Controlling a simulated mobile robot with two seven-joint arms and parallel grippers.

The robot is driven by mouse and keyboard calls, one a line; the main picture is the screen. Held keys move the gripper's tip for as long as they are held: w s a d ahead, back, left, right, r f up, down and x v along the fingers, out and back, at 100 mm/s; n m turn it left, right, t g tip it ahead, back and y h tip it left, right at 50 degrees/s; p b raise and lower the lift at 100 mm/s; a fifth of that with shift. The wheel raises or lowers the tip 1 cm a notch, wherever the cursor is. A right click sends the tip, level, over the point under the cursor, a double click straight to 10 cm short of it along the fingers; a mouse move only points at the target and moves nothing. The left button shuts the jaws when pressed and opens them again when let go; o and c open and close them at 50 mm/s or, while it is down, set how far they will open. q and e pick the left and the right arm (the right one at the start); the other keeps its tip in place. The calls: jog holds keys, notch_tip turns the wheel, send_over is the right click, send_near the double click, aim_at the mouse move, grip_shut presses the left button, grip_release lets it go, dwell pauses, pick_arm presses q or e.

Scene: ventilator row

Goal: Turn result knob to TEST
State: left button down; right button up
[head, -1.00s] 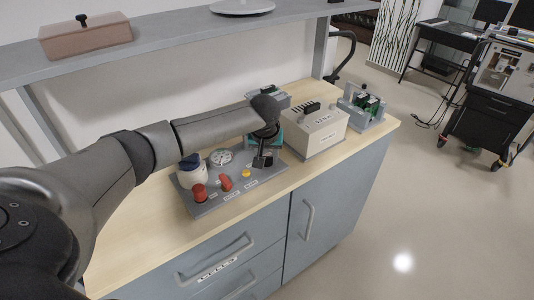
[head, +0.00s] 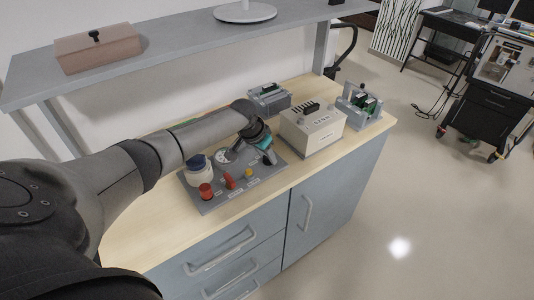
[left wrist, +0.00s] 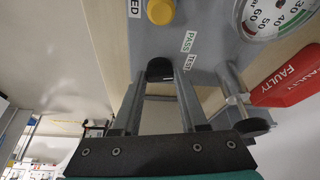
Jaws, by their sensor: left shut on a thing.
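The result knob (left wrist: 160,69) is a small black knob on the grey panel in the left wrist view, beside the PASS and TEST labels (left wrist: 188,52). A thin pale mark shows at its lower right edge; I cannot tell which label it points to. My left gripper (left wrist: 158,76) has its two fingertips on either side of the knob and is shut on it. In the head view my left gripper (head: 269,157) is over the right end of the grey panel (head: 219,203), where it hides the knob. My right gripper is not in view.
The panel also bears a yellow button (head: 249,173), an orange-red handle (head: 230,181), a red knob (head: 206,190), a gauge (head: 224,156) and a blue-lidded jar (head: 197,167). A red FAULTY tag (left wrist: 290,84) is close to the fingers. A beige box (head: 313,130) stands right of the panel.

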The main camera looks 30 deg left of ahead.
pick_arm(q)
jog(key=shift+a+f+m+h+b, duration=0.1)
jog(key=shift+m+h+b, duration=0.4)
jog(key=shift+m, duration=0.7)
jog(key=shift+c, duration=2.2)
grip_release()
jog(key=shift+s+a+r, duration=0.1)
jog(key=shift+s+r, duration=0.05)
jog(key=shift+r, duration=0.45)
jog(key=p+v, duration=0.2)
jog(key=v, duration=1.2)
